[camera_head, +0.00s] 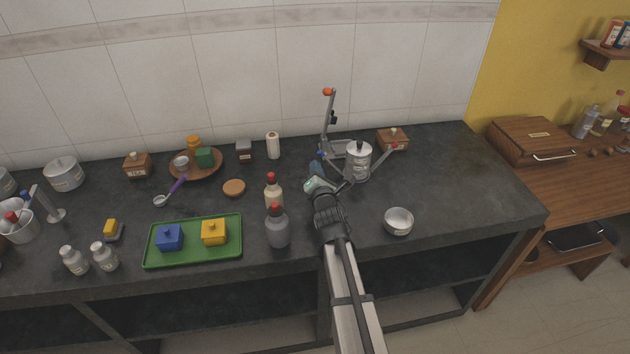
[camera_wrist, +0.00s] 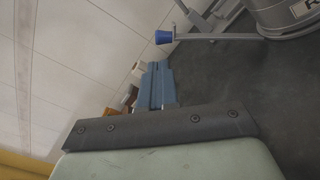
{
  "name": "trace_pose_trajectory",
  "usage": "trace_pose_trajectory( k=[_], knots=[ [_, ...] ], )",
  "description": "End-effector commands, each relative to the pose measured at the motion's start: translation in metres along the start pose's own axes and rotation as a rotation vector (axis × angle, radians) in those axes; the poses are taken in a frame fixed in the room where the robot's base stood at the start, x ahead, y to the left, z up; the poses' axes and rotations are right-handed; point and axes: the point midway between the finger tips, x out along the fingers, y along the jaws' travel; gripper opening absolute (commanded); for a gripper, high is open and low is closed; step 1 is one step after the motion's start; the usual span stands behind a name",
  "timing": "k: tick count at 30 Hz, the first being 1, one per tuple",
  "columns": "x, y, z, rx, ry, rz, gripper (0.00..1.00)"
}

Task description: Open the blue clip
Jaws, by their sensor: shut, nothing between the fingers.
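A steel canister (camera_head: 358,160) with a dark label stands towards the back of the counter; part of it shows at the top right of the wrist view (camera_wrist: 292,18). The blue clip (camera_wrist: 163,37) is a blue-tipped metal arm beside the canister's base. Its tip is small in the head view (camera_head: 321,153). My gripper (camera_head: 316,166) is just in front and left of the canister. Its blue fingers (camera_wrist: 157,65) are shut and empty, with their tips close to the blue tip. I cannot tell if they touch it.
A red-tipped arm (camera_head: 394,146) sticks out right of the canister, and an upright orange-tipped arm (camera_head: 328,93) rises behind it. Bottles (camera_head: 277,228) stand left of my arm. A steel bowl (camera_head: 398,221) is at the right. The counter's far right is clear.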

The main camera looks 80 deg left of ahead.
Motion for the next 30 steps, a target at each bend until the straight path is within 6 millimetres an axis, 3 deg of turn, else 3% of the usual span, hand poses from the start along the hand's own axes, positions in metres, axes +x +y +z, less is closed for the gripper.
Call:
trace_pose_trajectory(
  k=[7, 22, 30],
  knots=[
    [0.013, 0.000, 0.012, -0.001, 0.001, 0.000, 0.00],
    [0.015, 0.000, 0.015, 0.000, 0.001, 0.000, 0.00],
    [0.020, -0.001, 0.028, -0.001, 0.000, 0.000, 0.00]
  ],
)
